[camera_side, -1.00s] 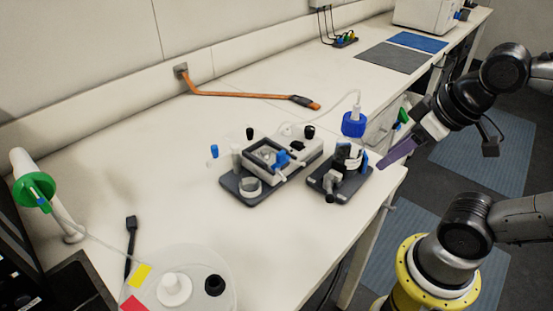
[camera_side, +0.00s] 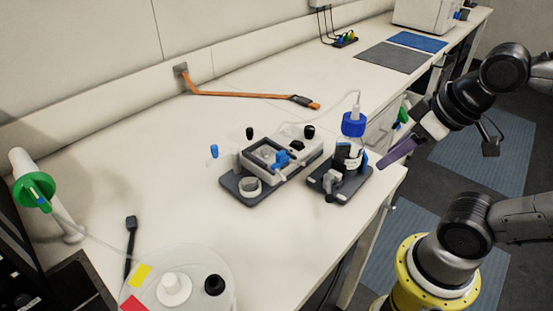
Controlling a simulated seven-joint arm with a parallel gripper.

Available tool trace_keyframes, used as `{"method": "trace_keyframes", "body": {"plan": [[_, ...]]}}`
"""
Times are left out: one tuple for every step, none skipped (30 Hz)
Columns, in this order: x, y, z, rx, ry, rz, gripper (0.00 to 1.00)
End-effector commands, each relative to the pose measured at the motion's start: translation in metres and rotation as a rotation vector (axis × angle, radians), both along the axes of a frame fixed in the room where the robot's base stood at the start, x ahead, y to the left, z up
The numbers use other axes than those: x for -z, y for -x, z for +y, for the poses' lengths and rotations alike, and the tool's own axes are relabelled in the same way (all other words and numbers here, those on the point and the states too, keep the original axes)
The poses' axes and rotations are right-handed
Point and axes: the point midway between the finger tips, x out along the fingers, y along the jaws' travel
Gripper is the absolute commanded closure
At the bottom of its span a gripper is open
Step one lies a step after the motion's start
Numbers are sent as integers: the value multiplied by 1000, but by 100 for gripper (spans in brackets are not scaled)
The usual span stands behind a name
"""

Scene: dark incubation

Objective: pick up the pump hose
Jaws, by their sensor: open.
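I cannot tell for sure which line is the pump hose. A thin clear hose (camera_side: 95,238) runs from a white tube with a green disc (camera_side: 34,190) at the left down to a round clear vessel lid (camera_side: 207,265). An orange hose (camera_side: 240,95) lies on the bench from a wall fitting to a black and orange end (camera_side: 305,102). A thin pale tube (camera_side: 336,105) loops from the blue-capped bottle (camera_side: 352,150) toward the grey device. My gripper (camera_side: 392,158), with a purple finger, is open at the bench's right edge, right of the bottle and apart from these hoses.
The grey device (camera_side: 272,160) and the bottle's dark base (camera_side: 345,190) stand mid-bench. A black tool (camera_side: 130,235) lies left of the front. Dark and blue mats (camera_side: 396,58) lie at the back right.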

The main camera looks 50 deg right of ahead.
Motion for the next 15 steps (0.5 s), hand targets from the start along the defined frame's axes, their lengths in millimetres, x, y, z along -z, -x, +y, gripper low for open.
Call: {"method": "trace_keyframes", "body": {"plan": [[0,0,0,0,0,0,52],[0,0,0,0,0,0,51],[0,0,0,0,0,0,48],[0,0,0,0,0,0,48],[0,0,0,0,0,0,48],[0,0,0,0,0,0,48],[0,0,0,0,0,0,48],[0,0,0,0,0,0,48],[0,0,0,0,0,0,48],[0,0,0,-3,1,0,48],[0,0,0,-9,5,0,48],[0,0,0,-24,13,1,48],[0,1,0,-42,23,5,48],[1,2,0,-67,35,12,48],[1,4,0,-113,58,23,48]]}}
